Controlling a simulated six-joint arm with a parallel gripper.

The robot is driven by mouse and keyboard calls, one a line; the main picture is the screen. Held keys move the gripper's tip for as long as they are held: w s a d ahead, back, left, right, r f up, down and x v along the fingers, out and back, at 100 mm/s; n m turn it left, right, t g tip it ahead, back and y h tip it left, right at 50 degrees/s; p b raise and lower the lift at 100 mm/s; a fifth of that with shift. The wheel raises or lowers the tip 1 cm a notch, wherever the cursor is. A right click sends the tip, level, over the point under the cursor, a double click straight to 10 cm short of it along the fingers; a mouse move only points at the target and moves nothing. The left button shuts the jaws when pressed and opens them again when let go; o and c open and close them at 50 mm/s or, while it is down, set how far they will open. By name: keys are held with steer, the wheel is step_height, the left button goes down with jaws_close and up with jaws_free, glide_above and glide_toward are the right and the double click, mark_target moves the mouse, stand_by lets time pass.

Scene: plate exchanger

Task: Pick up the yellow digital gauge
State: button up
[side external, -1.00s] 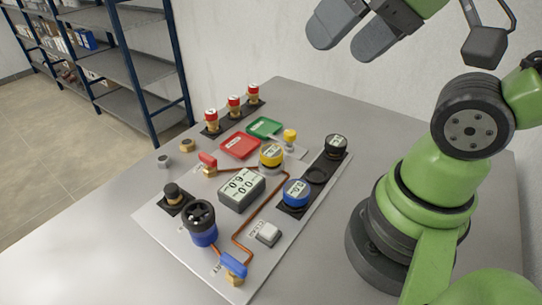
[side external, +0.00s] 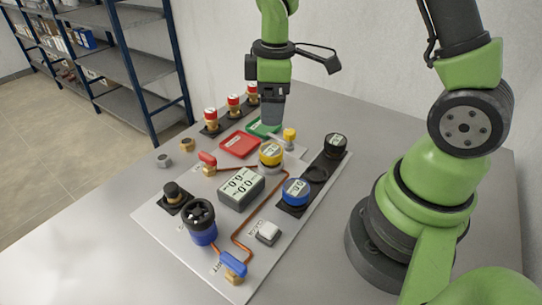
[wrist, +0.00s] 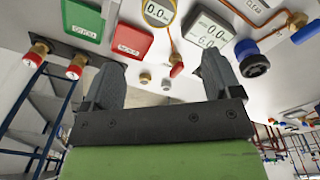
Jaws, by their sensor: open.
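The yellow digital gauge (side external: 271,154) stands upright on the light panel, beside the grey display box, with its round face up. In the wrist view the gauge (wrist: 158,12) is at the top edge, partly cut off, and reads 0.0. My gripper (side external: 270,122) is above and behind the gauge, near the green tray, pointing down and apart from it. In the wrist view my gripper (wrist: 162,75) shows two spread fingers with nothing between them.
A grey display box (side external: 241,188), a blue gauge (side external: 296,191) and a small yellow knob (side external: 290,135) surround the gauge. A red tray (side external: 239,145) and green tray (side external: 264,127) lie behind. Red-capped fittings (side external: 233,105) stand at the back. The table's left front is clear.

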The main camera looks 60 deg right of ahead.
mark_target(271, 149)
steer(key=shift+n+g, duration=0.4)
steer(key=shift+n, duration=0.3)
steer(key=f, duration=0.7)
steer(key=shift+w+d+f, duration=0.15)
steer(key=shift+d+f, duration=0.2)
step_height(271, 149, down, 6)
steer(key=shift+a+r, duration=0.15)
steer(key=c, duration=1.1)
steer(key=shift+r, duration=0.2)
